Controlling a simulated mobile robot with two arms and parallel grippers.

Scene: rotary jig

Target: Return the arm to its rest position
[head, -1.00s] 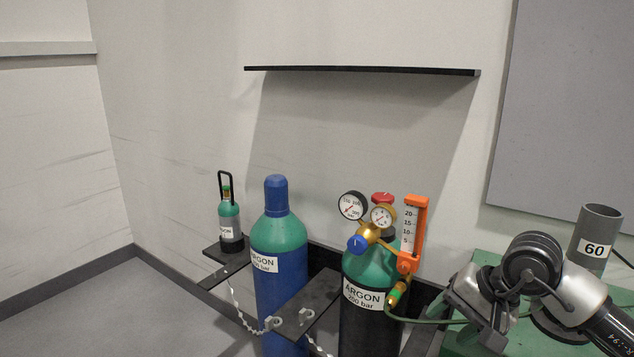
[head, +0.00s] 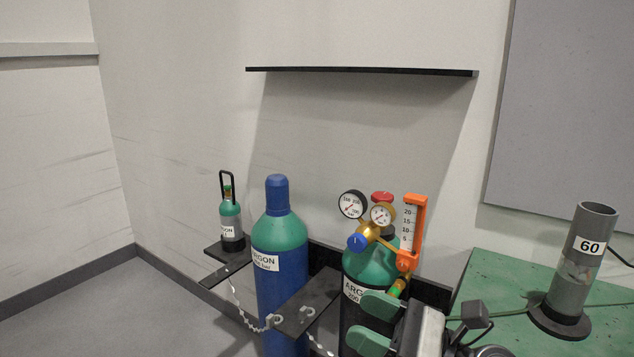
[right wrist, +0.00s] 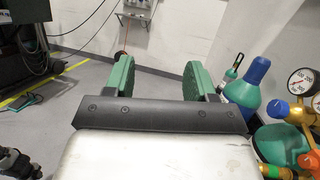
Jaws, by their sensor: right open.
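My right gripper (head: 376,322) is at the bottom of the head view, in front of the right argon cylinder (head: 372,268). Its two green fingers are apart with nothing between them. In the right wrist view the open fingers (right wrist: 158,78) point over bare floor, with the cylinders to their right. Only part of my right arm shows at the lower edge of the head view. My left gripper is not in view.
A blue-capped argon cylinder (head: 280,245) and a small cylinder (head: 230,220) stand to the left. A regulator with gauges (head: 366,232) and an orange flowmeter (head: 415,235) top the right cylinder. A green table (head: 500,275) holds a grey tube marked 60 (head: 590,247). A black shelf (head: 360,71) is above.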

